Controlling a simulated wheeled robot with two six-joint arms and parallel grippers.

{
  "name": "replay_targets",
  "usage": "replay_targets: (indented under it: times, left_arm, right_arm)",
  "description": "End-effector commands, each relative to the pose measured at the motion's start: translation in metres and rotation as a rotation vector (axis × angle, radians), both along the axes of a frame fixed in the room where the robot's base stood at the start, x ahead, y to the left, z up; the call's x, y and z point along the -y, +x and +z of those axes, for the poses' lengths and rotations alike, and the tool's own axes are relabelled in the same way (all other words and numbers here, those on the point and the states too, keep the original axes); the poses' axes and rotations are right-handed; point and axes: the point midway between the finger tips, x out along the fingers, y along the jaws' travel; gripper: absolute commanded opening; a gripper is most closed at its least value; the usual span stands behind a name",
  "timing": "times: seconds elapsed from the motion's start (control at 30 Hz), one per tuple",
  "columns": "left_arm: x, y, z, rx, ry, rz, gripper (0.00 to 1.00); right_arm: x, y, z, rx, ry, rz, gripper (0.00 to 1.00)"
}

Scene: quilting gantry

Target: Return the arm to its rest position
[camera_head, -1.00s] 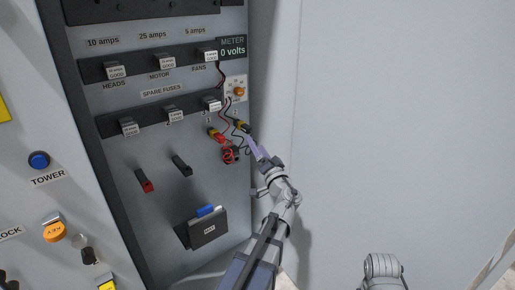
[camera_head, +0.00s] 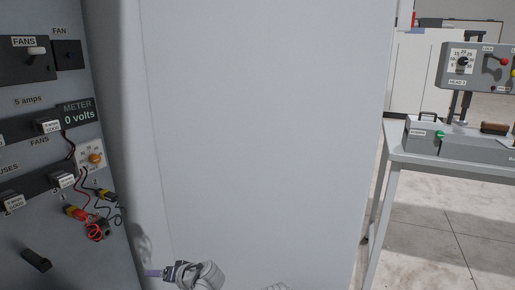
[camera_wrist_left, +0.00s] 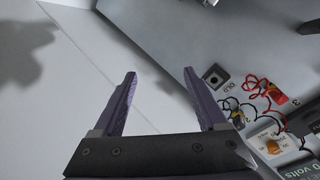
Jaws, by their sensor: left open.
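My left gripper (camera_head: 152,273) is low in the head view, with its wrist in front of the pale wall just right of the fuse panel (camera_head: 70,235). In the left wrist view its two purple fingers (camera_wrist_left: 160,73) stand apart with nothing between them. The red and yellow meter probes (camera_head: 77,212) (camera_head: 103,194) lie on the panel, up and left of the gripper and apart from it. My right gripper is not in view.
The meter (camera_head: 77,114) reads 0 volts, above a dial with an orange knob (camera_head: 95,158). Thin wires hang below it. A blank pale wall (camera_head: 260,130) fills the middle. A bench with a grey machine (camera_head: 465,146) stands at the right, over open floor.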

Motion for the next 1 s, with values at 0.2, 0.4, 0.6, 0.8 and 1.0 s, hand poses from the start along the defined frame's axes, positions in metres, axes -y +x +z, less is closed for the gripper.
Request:
replay_targets:
  times: [0.2, 0.4, 0.6, 0.8, 1.0]
  left_arm:
    - [0.107, -0.066, -0.074, -0.37, -0.33, -0.14, 0.75]
    - [0.179, -0.119, -0.102, -0.617, -0.529, -0.296, 0.75]
    - [0.228, -0.159, -0.093, -0.789, -0.663, -0.43, 0.75]
    - [0.227, -0.157, -0.051, -0.782, -0.661, -0.425, 0.75]
    - [0.227, -0.157, 0.004, -0.78, -0.663, -0.423, 0.75]
  right_arm:
    - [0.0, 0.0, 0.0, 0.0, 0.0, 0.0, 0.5]
    - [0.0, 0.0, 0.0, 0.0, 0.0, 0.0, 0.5]
    - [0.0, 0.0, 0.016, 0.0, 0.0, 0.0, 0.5]
    - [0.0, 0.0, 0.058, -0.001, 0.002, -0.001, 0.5]
    - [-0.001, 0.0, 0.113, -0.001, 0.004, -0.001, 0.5]
